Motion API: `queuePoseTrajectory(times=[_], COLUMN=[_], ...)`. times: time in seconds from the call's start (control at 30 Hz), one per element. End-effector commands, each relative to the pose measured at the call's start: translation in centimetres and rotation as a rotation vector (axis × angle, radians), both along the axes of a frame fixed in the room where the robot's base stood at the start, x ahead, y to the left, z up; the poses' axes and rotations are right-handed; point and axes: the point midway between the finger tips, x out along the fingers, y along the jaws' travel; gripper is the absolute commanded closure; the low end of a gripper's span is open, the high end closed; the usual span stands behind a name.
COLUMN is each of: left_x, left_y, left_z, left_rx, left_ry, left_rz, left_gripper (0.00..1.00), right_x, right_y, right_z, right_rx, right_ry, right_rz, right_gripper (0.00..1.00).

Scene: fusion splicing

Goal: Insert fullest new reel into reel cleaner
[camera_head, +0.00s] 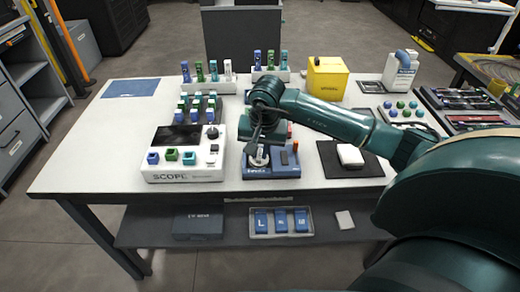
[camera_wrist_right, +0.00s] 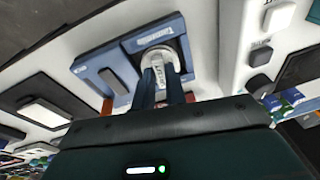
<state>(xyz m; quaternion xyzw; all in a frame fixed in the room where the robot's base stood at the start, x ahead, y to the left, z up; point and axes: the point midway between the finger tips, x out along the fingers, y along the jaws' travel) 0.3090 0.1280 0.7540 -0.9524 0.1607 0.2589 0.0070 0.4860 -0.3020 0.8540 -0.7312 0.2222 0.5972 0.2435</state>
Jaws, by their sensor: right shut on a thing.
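A blue device (camera_head: 272,171), which looks like the reel cleaner, stands at the table's front middle. It also shows in the right wrist view (camera_wrist_right: 97,72), with a dark slab on its top. My right gripper (camera_head: 257,156) points down over its left part and is shut on a white round reel (camera_wrist_right: 158,60). The reel is at the device's round spot; I cannot tell whether it is seated or just above. The gripper hides part of the device in the head view. How full the reel is cannot be seen. My left gripper is not in view.
A white SCOPE box (camera_head: 184,174) stands close on the left of the device. A dark mat (camera_head: 336,168) with a white block (camera_head: 350,155) lies on the right. Racks of coloured holders and a yellow box (camera_head: 327,78) stand behind. The table's front left is clear.

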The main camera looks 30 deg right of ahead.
Motion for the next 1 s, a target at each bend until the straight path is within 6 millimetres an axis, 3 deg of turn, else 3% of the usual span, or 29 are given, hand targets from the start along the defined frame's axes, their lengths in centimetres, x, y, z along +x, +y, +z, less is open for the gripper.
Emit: queuePoseTrajectory(times=[0.27,0.3,0.6,1.0], left_x=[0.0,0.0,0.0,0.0], left_y=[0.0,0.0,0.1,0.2], left_z=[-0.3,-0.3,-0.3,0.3], left_rx=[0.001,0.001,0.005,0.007], left_ry=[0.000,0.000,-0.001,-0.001], left_rz=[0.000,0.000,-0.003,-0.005], left_gripper=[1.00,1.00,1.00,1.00], right_x=[0.0,0.0,0.0,0.0], right_y=[0.0,0.0,0.0,0.0], right_z=[-0.2,-0.2,-0.2,0.8], right_rx=[0.000,0.001,0.000,0.000], right_ry=[-0.001,-0.001,0.000,0.000], right_rz=[0.000,0.000,0.000,0.000], right_gripper=[1.00,0.85,0.62,0.62])
